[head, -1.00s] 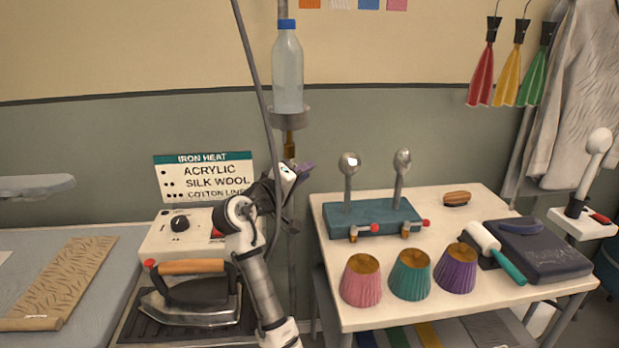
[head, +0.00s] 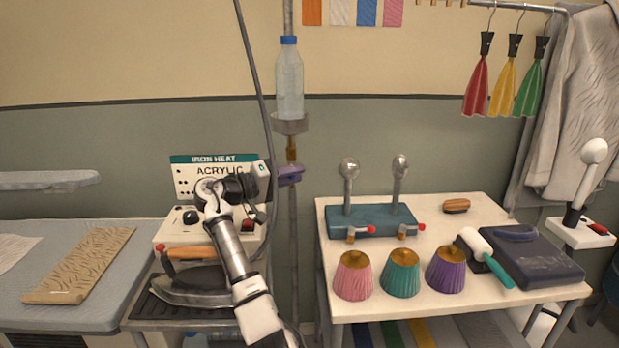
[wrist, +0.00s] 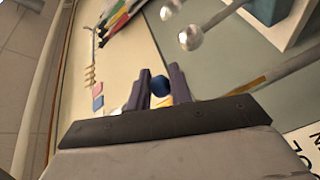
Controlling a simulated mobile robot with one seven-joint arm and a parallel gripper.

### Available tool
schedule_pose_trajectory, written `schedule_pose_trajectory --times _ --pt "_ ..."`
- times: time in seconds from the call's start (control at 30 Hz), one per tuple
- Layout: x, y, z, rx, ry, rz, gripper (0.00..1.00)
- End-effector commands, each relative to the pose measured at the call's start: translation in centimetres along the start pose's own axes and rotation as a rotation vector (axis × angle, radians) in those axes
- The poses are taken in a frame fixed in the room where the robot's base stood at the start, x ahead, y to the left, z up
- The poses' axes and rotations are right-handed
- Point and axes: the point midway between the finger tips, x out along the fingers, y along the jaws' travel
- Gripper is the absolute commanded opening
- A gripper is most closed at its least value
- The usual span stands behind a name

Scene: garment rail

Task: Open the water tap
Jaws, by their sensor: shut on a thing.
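A clear bottle (head: 289,85) with a blue cap stands upright in a grey holder (head: 290,124) on a pole. A brass tap (head: 291,150) hangs below the holder. My gripper (head: 290,175) is right beneath the brass part, its purple fingers pointing right. In the wrist view, my gripper (wrist: 161,90) has a round blue piece (wrist: 160,86) between its fingers, and it is shut on this piece. The blue piece looks like the tap's handle, but its join to the tap is hidden.
A control box (head: 182,232) and an iron (head: 190,285) are below my arm at left. The white table (head: 480,210) at right holds a teal stand (head: 375,220) with two ball-topped rods and several coloured cups. A grey cable (head: 258,90) hangs beside the bottle.

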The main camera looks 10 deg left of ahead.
Motion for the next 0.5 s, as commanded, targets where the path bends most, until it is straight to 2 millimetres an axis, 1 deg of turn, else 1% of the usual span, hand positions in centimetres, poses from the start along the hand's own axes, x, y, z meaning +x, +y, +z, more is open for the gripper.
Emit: schedule_pose_trajectory --times 0.2,0.5 --pt "-0.88 -0.41 -0.73 -0.001 -0.012 0.003 0.00" --pt "-0.99 -0.50 -0.83 0.000 -0.014 0.004 0.00"
